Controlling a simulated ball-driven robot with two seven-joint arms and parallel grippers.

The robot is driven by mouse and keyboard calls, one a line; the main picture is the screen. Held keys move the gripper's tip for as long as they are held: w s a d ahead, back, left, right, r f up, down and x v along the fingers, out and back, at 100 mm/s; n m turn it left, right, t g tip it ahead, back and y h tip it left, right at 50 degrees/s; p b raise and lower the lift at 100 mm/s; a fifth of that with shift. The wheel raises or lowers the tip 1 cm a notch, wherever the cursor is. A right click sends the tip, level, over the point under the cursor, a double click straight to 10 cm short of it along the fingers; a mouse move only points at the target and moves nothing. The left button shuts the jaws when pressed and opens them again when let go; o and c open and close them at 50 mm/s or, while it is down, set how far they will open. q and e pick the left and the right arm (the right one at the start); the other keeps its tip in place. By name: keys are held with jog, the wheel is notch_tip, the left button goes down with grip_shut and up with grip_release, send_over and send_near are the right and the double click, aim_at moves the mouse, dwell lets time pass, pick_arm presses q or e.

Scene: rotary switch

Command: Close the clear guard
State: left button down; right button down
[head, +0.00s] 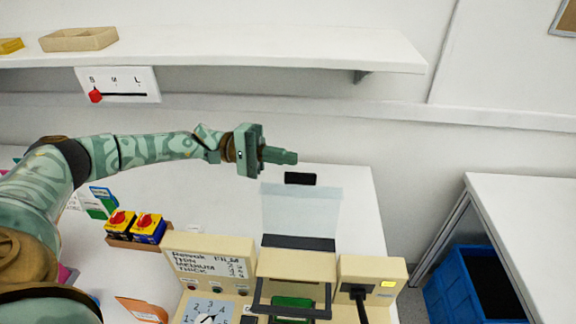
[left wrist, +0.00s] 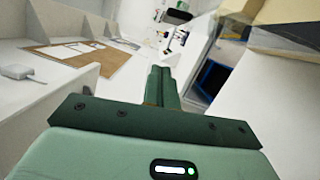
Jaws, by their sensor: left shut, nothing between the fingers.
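The clear guard (head: 300,212) is a see-through panel that stands raised behind the beige device (head: 290,265) in the head view. It has a dark strip along its lower edge and a black tab (head: 300,178) at its top. My left gripper (head: 296,157) is shut and empty, above and just left of the tab, and seems apart from it. In the left wrist view my left gripper (left wrist: 160,75) shows with its fingers together. My right gripper is not in view.
A panel with a dial (head: 208,312) and a beige block with a black cable (head: 372,280) flank the device. Red-knobbed switches (head: 135,226) sit in a tray at left. A shelf (head: 250,48) runs along the wall. A blue crate (head: 485,285) stands at right.

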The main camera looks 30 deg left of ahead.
pick_arm(q)
jog(key=shift+s+d+r+p, duration=0.2)
jog(key=shift+s+d, duration=0.6)
jog(key=shift+s, duration=0.05)
jog(key=shift+s+d+r+p, duration=0.15)
jog(key=shift+s+d, duration=0.65)
jog(key=shift+s, duration=0.05)
